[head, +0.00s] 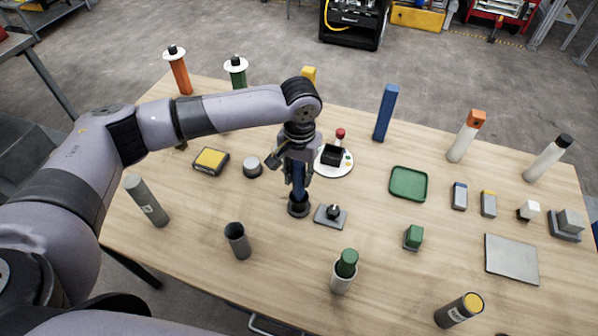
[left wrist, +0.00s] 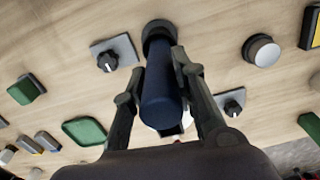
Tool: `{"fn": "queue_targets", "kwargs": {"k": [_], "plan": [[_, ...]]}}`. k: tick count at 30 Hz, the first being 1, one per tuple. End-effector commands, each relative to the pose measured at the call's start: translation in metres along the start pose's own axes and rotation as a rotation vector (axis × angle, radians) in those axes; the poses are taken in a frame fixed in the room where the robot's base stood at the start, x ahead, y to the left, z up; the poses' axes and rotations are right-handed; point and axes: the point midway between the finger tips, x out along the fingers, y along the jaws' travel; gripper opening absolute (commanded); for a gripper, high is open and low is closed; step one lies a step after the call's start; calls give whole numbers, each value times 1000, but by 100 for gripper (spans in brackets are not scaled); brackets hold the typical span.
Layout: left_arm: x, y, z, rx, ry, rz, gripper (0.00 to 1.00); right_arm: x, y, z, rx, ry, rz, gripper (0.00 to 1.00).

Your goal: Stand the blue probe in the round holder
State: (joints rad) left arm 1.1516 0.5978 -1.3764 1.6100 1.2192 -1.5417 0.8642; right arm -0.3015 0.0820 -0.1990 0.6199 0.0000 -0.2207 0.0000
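The blue probe (head: 298,182) is upright between the fingers of my left gripper (head: 298,172), which looks shut on it. The round holder (head: 298,208), a dark ring-shaped base, is on the table directly under the probe. The probe's lower end meets the holder's opening; how deep it sits inside I cannot tell. In the left wrist view the probe (left wrist: 162,98) runs between both fingers (left wrist: 162,68) toward the dark holder (left wrist: 158,32). My right gripper is not in view.
A grey plate with a black knob (head: 331,215) stands close right of the holder. A round white base with a red-topped lever (head: 335,158) is behind it. A dark open cup (head: 237,241) is front left. Other blocks and cylinders stand around; the wood between is bare.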

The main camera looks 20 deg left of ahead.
Motion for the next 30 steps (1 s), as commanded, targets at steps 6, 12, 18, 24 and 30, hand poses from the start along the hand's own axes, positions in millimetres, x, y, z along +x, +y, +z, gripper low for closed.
{"fn": "queue_targets", "kwargs": {"k": [6, 12, 18, 24, 30], "plan": [[0, 0, 0, 0, 0, 0, 40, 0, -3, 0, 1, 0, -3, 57], [0, 0, 0, 0, 0, 0, 46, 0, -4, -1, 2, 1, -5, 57], [-2, 0, 0, 0, 1, 0, 46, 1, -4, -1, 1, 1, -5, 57], [-25, 0, -1, 1, 4, 1, 46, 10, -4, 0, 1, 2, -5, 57], [-70, 0, -1, 0, 5, 2, 46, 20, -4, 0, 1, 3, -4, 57]]}}
